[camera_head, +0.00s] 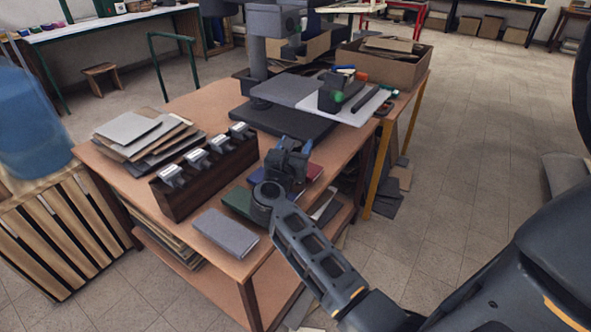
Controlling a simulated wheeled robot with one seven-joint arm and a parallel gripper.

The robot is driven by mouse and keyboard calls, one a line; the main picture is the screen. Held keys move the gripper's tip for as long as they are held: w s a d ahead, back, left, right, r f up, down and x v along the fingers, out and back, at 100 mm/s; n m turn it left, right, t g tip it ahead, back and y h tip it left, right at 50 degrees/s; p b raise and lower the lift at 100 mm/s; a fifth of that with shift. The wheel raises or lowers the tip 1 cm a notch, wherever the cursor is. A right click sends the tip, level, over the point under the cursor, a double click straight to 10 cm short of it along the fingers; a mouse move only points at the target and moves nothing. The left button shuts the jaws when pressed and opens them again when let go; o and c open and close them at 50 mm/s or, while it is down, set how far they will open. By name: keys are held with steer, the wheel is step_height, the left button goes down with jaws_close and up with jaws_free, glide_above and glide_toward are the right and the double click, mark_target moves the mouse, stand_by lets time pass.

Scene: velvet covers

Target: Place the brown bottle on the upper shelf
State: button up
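I see no brown bottle in this view. My gripper (295,146) is over the right part of the wooden table, pointing away from me. Its two bluish fingertips look spread apart, with nothing visible between them. The wooden table (190,110) has a top board and a lower wooden board (285,272) beneath it. I cannot tell which surface is the upper shelf. My gripper and arm hide part of the tabletop.
A dark wooden rack (205,185) with several metal-topped pieces stands left of my gripper. A grey book (225,233) and green book (238,201) lie near the front edge. Stacked boards (150,140), a grey machine (285,118) and a cardboard box (385,65) crowd the rest.

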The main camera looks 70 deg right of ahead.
jaws_close()
stand_by(0.3)
stand_by(0.3)
